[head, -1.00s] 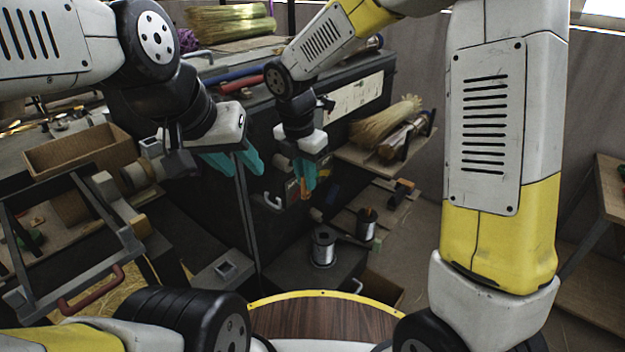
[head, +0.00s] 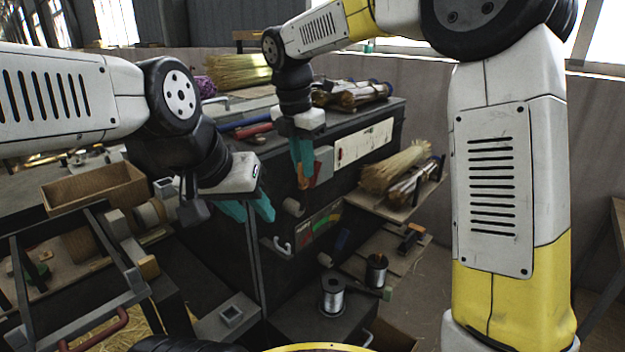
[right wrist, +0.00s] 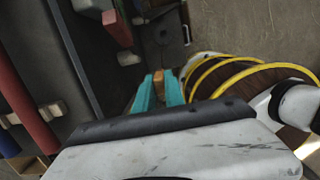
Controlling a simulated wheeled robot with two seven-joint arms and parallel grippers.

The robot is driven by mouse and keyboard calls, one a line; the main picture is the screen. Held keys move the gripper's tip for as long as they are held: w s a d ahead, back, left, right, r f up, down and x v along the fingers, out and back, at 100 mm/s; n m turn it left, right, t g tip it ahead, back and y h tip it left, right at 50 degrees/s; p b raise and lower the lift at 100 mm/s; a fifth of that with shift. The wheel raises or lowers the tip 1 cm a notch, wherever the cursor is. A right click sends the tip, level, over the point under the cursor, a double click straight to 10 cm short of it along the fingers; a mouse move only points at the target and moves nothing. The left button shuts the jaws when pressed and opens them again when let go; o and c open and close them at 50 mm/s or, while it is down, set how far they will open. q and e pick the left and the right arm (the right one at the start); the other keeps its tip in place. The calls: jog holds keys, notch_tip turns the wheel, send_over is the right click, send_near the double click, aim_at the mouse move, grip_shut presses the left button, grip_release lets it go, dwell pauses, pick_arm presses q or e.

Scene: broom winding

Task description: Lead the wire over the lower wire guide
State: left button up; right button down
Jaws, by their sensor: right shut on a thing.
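My right gripper (head: 302,172) hangs in front of the black cabinet's upper side, its teal fingers shut on a small orange-brown piece (right wrist: 161,84), which shows between the fingertips in the right wrist view. My left gripper (head: 250,209) is at the cabinet's left corner, its teal fingers spread and nothing visible between them. Two pale round fittings stick out of the cabinet side, an upper one (head: 293,207) just below my right gripper and a lower one (head: 326,260); I cannot tell for sure which is the lower wire guide. Two wire spools (head: 333,296) stand below. No wire strand can be made out.
The black cabinet (head: 365,120) carries straw bundles and tools on top. Side shelves with broom straw (head: 395,168) stand to its right. A wooden box (head: 95,188) and a metal frame (head: 75,270) are at the left. The floor right of the shelves is clear.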

jog(key=shift+w+a+r, duration=0.2)
jog(key=shift+w+r, duration=0.05)
jog(key=shift+r, duration=0.4)
jog(key=s+a, duration=0.8)
jog(key=a, duration=0.2)
notch_tip(320, 180, down, 21)
jog(key=shift+w+d+f, duration=0.15)
jog(key=shift+w+d, duration=0.15)
